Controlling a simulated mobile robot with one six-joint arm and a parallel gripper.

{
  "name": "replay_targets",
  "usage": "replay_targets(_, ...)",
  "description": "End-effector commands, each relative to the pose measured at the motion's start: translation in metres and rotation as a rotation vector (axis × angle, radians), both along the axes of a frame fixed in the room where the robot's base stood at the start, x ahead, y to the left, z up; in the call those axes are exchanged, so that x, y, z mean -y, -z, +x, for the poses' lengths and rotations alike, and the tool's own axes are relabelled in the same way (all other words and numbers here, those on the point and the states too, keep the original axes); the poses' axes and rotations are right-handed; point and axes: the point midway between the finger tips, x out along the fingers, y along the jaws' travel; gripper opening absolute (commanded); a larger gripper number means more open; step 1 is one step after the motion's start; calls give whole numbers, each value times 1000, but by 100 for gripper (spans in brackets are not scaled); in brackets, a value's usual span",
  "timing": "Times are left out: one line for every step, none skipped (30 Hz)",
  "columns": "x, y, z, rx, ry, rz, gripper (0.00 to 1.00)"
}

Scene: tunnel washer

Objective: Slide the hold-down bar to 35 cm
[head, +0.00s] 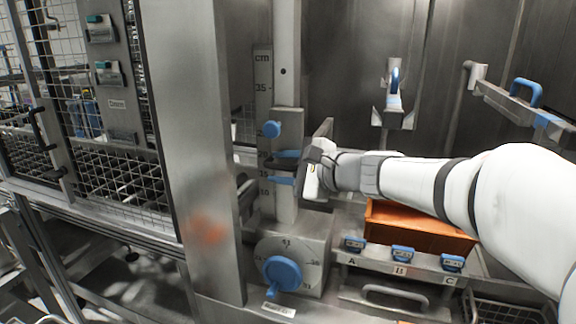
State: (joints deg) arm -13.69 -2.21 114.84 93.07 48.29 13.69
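An upright cm scale (263,105) stands left of a grey vertical post (286,60). Its 35 mark is near the top, with 15 and 10 readable lower down. A blue knob (272,129) sits on the post below the 35 mark. Below it are a blue-and-dark piece (287,154) and a blue piece (281,180), near the lower marks. I cannot tell exactly which part is the hold-down bar or its exact reading. My gripper (310,168) is just right of these two blue pieces. Its fingertips are partly hidden, so opening and contact are unclear.
A blue dial (282,273) is below the scale. An orange bin (415,228) stands under my arm, behind blue-tagged stations A, B and C. A wide steel pillar (195,150) and mesh guard (115,180) are left. A blue-handled bar (526,93) is at right.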

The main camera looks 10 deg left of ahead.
Motion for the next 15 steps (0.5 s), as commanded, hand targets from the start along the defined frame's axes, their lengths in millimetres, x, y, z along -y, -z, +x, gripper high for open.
replay_targets(0, 0, 0, 0, 0, 0, 34)
replay_targets(0, 0, 0, 0, 0, 0, 34)
replay_targets(0, 0, 0, 0, 0, 0, 34)
replay_targets(0, 0, 0, 0, 0, 0, 34)
replay_targets(0, 0, 0, 0, 0, 0, 34)
replay_targets(0, 0, 0, 0, 0, 0, 34)
replay_targets(0, 0, 0, 0, 0, 0, 31)
replay_targets(0, 0, 0, 0, 0, 0, 29)
replay_targets(0, 0, 0, 0, 0, 0, 25)
replay_targets(0, 0, 0, 0, 0, 0, 23)
replay_targets(0, 0, 0, 0, 0, 0, 20)
replay_targets(0, 0, 0, 0, 0, 0, 17)
replay_targets(0, 0, 0, 0, 0, 0, 15)
replay_targets(0, 0, 0, 0, 0, 0, 12)
replay_targets(0, 0, 0, 0, 0, 0, 9)
